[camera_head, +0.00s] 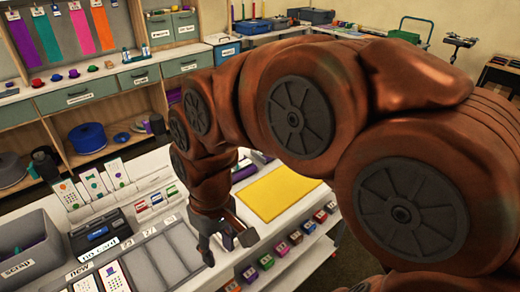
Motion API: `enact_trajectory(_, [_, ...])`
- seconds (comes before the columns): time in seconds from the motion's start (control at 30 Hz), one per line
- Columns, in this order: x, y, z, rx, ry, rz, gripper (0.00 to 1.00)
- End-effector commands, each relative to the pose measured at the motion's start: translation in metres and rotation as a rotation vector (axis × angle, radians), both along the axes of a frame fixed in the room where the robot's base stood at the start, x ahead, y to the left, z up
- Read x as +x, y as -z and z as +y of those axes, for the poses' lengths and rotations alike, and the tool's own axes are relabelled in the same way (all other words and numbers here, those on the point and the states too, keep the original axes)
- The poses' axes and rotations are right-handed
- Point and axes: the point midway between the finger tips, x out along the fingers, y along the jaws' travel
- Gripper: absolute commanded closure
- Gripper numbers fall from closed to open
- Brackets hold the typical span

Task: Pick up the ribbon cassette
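My gripper (228,248) points down over the right end of a grey compartment tray (176,252). Its two fingers are spread apart and I see nothing between them. I cannot clearly pick out the ribbon cassette. A black box-like device with a blue part (98,234) sits left of the tray, with a white label in front of it, and I cannot tell whether that is the cassette. It stands apart from my gripper. My arm hides much of the right side.
A grey scrap bin (30,245) stands at the left. Upright dotted cards (92,184) line the back. A yellow mat (278,192) lies right of my gripper, above a row of small coloured boxes (281,248). Shelves and drawers (98,90) stand behind.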

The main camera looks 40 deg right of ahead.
Motion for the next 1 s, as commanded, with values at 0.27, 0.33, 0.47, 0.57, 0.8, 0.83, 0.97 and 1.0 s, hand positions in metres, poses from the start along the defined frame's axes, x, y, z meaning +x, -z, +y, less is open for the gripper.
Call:
enact_trajectory(0.27, [0.115,-0.023,-0.026,0.091,-0.087,-0.133,0.61])
enact_trajectory(0.33, [0.142,-0.027,-0.041,0.107,-0.093,-0.169,0.61])
enact_trajectory(0.47, [0.188,-0.031,-0.076,0.128,-0.090,-0.235,0.61])
enact_trajectory(0.57, [0.220,-0.030,-0.112,0.134,-0.077,-0.284,0.61])
enact_trajectory(0.8, [0.274,-0.015,-0.221,0.110,-0.012,-0.386,0.61])
enact_trajectory(0.83, [0.279,-0.013,-0.237,0.101,0.000,-0.398,0.61])
enact_trajectory(0.97, [0.288,0.004,-0.307,0.061,0.052,-0.435,0.61])
enact_trajectory(1.0, [0.288,0.010,-0.327,0.047,0.066,-0.439,0.61])
